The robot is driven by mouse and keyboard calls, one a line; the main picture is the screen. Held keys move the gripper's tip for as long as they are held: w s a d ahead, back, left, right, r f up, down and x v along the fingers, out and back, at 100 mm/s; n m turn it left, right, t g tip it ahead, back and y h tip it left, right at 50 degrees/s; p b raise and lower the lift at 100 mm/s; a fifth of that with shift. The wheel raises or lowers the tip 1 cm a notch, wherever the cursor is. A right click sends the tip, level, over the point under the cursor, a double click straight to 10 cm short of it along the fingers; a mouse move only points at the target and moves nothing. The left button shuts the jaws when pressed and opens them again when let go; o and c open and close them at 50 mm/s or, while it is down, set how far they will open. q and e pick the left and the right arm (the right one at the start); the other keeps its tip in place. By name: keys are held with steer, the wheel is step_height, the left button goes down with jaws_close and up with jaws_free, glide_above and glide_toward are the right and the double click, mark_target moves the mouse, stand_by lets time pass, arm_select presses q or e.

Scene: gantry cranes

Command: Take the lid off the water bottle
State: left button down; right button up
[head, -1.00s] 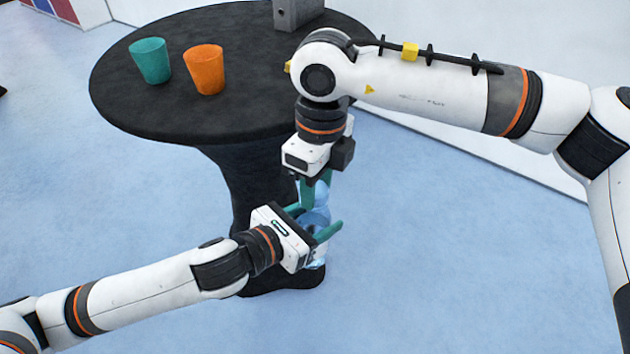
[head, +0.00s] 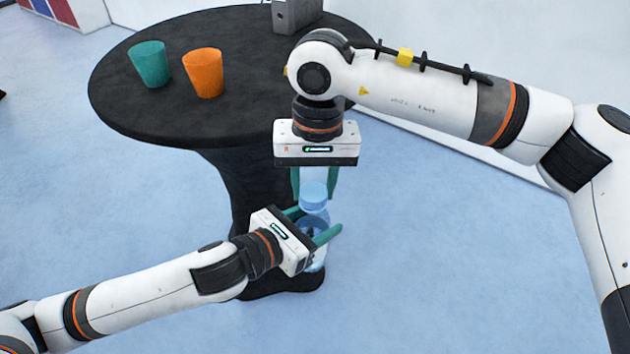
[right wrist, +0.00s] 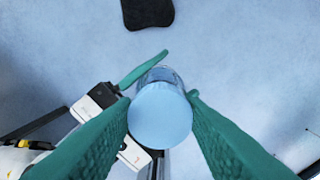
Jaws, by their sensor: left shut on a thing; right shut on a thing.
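The clear bluish water bottle (head: 316,262) is held upright in the air in front of the black round table. My left gripper (head: 316,224) is shut on the bottle's body from the left. The light blue round lid (head: 313,190) is at the bottle's top. My right gripper (head: 314,180) points down from above and is shut on the lid, one green finger on each side. In the right wrist view the lid (right wrist: 160,115) sits between the two fingers and hides most of the bottle below. Whether the lid is loose cannot be told.
The black round table (head: 150,115) stands behind the grippers. On it are a teal cup (head: 149,64), an orange cup (head: 203,73) and a grey box (head: 296,14) at the back. The pale blue floor (head: 430,260) is clear to the right.

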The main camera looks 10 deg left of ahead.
steer(key=n, duration=0.6)
steer(key=shift+w+a+r, duration=0.1)
steer(key=shift+w+r, duration=0.05)
steer(key=shift+w, duration=0.15)
steer(key=o, duration=0.9)
steer(key=shift+o, duration=0.9)
steer(key=shift+s, duration=0.15)
